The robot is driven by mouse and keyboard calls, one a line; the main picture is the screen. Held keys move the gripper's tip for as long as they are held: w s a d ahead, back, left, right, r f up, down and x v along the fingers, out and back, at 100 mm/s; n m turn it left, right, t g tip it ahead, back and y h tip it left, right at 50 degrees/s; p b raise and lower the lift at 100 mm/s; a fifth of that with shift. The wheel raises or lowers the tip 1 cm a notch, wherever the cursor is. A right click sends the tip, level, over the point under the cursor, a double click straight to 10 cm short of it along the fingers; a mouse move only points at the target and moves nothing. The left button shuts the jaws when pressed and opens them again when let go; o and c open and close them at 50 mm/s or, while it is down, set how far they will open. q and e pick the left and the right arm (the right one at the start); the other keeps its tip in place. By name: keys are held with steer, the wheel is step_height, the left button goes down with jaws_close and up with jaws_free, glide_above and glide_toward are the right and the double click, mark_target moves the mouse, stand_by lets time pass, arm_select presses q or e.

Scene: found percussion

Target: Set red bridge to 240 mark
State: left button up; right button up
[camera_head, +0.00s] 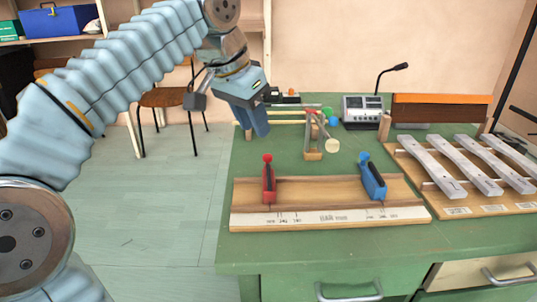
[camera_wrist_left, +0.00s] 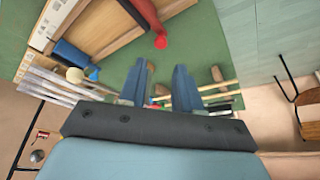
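The red bridge (camera_head: 268,182), with a round red knob on top, stands upright near the left end of a wooden board (camera_head: 320,188). The board's white front scale (camera_head: 350,217) has small printed marks below the red bridge, too small to read surely. The bridge's foot is near the leftmost of these marks. A blue bridge (camera_head: 373,180) stands farther right. My left gripper (camera_head: 256,122) is above and behind the red bridge, apart from it. In the left wrist view its fingers (camera_wrist_left: 160,86) are spread and empty, with the red bridge (camera_wrist_left: 146,12) beyond them. My right gripper is not in view.
Metal bars (camera_head: 470,165) lie on a rack at the right. A small wooden stand with mallets (camera_head: 314,150) is behind the board. A grey device with a microphone (camera_head: 362,110) stands farther back. The green table (camera_head: 300,250) is clear in front of the board.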

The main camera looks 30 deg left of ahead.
mark_target(267, 156)
arm_select(q)
steer(key=b+x, duration=0.1)
steer(key=x, duration=0.7)
steer(key=shift+w+f, duration=0.15)
steer(key=shift+f, duration=0.1)
jaws_close()
